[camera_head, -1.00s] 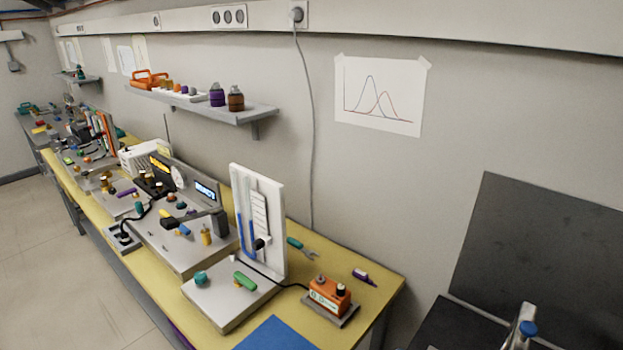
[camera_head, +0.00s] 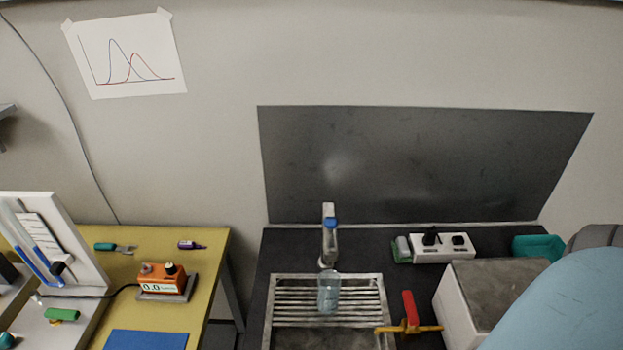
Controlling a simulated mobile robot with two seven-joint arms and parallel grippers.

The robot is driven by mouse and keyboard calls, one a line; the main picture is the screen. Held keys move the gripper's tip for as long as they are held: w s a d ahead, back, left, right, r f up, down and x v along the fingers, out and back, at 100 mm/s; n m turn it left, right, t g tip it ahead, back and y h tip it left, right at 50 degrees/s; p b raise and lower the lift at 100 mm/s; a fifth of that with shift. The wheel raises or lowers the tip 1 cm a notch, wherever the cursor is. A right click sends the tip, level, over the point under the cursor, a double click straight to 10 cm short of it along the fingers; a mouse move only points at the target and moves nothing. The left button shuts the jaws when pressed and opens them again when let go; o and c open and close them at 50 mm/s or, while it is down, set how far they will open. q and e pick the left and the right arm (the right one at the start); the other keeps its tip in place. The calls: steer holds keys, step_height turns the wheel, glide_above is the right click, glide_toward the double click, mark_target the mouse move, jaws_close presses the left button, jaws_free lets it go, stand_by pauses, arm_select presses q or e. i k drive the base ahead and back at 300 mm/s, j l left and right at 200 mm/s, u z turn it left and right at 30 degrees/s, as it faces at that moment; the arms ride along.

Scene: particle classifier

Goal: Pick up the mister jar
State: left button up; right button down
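A translucent bluish jar (camera_head: 328,292) stands upright on the slatted metal rack of the sink, just below and in front of the tap. I cannot tell for certain whether it is the mister jar; no other thing in view looks more like one. Neither of my grippers is in view.
The metal tap (camera_head: 329,240) with a blue top rises behind the jar. A red and orange clamp-like tool (camera_head: 409,318) lies right of the rack (camera_head: 381,294). A white box (camera_head: 457,314), a socket block (camera_head: 427,250) and a teal tray (camera_head: 530,247) sit further right. A large light-blue shape covers the lower right corner.

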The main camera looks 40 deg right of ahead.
mark_target(328, 282)
steer(key=z, duration=1.35)
